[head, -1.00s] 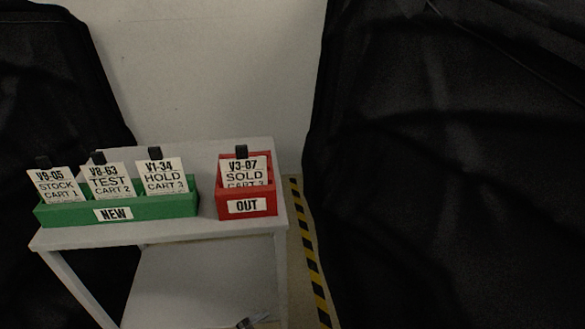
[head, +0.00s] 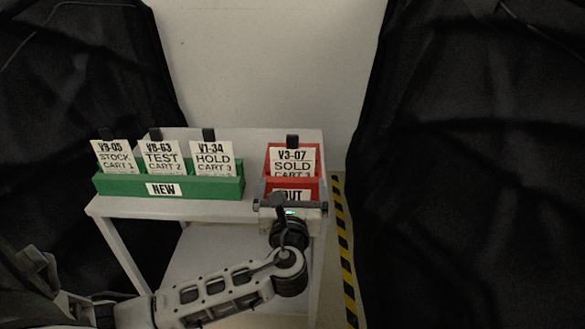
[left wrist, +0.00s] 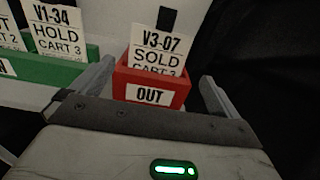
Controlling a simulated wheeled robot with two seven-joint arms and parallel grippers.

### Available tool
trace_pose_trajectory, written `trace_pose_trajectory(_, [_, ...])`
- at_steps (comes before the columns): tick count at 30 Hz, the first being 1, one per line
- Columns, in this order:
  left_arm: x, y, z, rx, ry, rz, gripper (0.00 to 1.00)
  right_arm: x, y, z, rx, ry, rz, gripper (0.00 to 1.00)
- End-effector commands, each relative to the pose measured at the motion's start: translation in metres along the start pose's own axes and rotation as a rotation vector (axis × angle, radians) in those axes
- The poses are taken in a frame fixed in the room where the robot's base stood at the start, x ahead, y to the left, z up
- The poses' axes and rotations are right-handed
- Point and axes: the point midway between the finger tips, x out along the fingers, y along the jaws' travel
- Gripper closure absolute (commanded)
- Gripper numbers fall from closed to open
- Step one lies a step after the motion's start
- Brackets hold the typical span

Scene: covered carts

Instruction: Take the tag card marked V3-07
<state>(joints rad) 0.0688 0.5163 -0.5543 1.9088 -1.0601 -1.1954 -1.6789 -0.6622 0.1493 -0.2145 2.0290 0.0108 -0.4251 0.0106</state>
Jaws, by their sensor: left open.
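The tag card marked V3-07 (head: 292,160), reading SOLD CART 3, stands upright in the red OUT box (head: 313,187). In the left wrist view the card (left wrist: 158,52) stands in the red box (left wrist: 178,96), between the lines of the two fingers. My left gripper (head: 290,204) is in front of the red box and covers part of its front. It is open and empty (left wrist: 153,85). My right gripper is not in view.
The green NEW box (head: 215,188) on the left holds cards V9-05 (head: 115,157), V8-63 (head: 162,157) and V1-34 (head: 212,158). Both boxes stand on a small grey cart (head: 120,207). Black covers hang left and right. Yellow-black tape (head: 346,250) marks the floor.

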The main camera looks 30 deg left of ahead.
Motion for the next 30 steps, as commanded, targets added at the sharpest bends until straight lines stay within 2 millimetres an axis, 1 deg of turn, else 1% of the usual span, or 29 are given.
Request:
trace_pose_trajectory(1, [0.011, 0.001, 0.001, 0.001, -0.001, 0.002, 0.0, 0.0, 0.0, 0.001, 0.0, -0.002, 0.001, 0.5])
trace_pose_trajectory(3, [0.022, 0.0, 0.001, 0.0, -0.001, 0.002, 0.0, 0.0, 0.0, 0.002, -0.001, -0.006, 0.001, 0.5])
trace_pose_trajectory(6, [0.033, 0.0, 0.0, -0.002, 0.001, 0.001, 0.0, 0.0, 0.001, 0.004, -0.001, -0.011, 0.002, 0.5])
trace_pose_trajectory(11, [0.042, 0.001, -0.001, -0.001, 0.001, 0.001, 0.0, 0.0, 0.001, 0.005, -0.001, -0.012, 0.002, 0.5])
trace_pose_trajectory(19, [0.08, 0.002, -0.006, -0.003, 0.001, 0.0, 0.0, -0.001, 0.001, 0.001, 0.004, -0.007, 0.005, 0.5])
trace_pose_trajectory(23, [0.088, 0.002, -0.007, -0.003, 0.002, -0.001, 0.0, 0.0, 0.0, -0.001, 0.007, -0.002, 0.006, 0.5])
trace_pose_trajectory(29, [0.089, 0.002, -0.007, -0.003, 0.003, -0.002, 0.0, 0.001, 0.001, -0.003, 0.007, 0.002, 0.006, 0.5])
trace_pose_trajectory(30, [0.089, 0.002, -0.007, -0.003, 0.003, -0.002, 0.06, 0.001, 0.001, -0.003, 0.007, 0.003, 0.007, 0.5])
